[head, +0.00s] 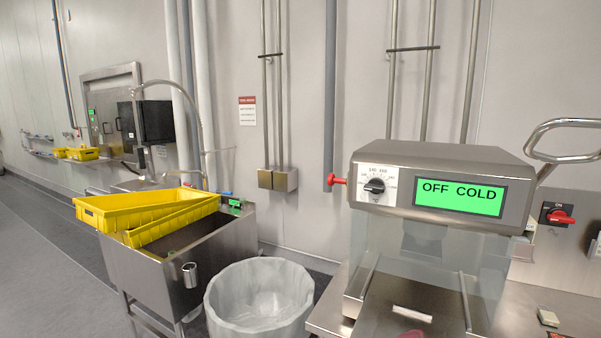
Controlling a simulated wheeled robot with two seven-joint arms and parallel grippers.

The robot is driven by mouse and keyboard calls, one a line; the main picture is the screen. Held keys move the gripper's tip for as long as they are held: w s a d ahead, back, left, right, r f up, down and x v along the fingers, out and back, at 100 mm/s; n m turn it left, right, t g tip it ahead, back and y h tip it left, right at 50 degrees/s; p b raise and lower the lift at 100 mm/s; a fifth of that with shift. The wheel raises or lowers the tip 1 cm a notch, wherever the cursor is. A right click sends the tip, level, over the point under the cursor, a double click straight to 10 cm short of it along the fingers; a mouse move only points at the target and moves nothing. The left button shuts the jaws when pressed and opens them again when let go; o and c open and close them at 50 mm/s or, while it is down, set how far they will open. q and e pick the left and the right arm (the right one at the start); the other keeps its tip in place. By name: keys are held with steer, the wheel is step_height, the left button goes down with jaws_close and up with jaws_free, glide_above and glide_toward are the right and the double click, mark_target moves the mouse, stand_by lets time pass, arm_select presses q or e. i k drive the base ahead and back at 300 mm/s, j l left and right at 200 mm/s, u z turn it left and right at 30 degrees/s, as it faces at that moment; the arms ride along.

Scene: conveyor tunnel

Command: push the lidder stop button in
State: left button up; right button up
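The lidder (440,163) is a steel machine at the right with a dial (374,187) and a green display (459,197) reading "OFF COLD". A red mushroom-shaped button (338,180) sticks out from the left side of its head, standing clear of the housing. It looks like the stop button, but no label on it can be read. Neither of my grippers is in view.
A lined bin (259,297) stands left of the lidder, beside a steel sink (185,268) with yellow crates (150,212). A red rotary switch (559,217) is on the wall panel at right. The steel handle (561,140) rises beside the lidder.

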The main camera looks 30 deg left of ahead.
mark_target(332, 179)
steer(key=j+z, duration=0.1)
steer(key=j, duration=0.75)
steer(key=k+j+z, duration=0.1)
steer(key=j, duration=0.75)
steer(key=j+z, duration=0.1)
steer(key=j, duration=0.75)
steer(key=k, duration=0.05)
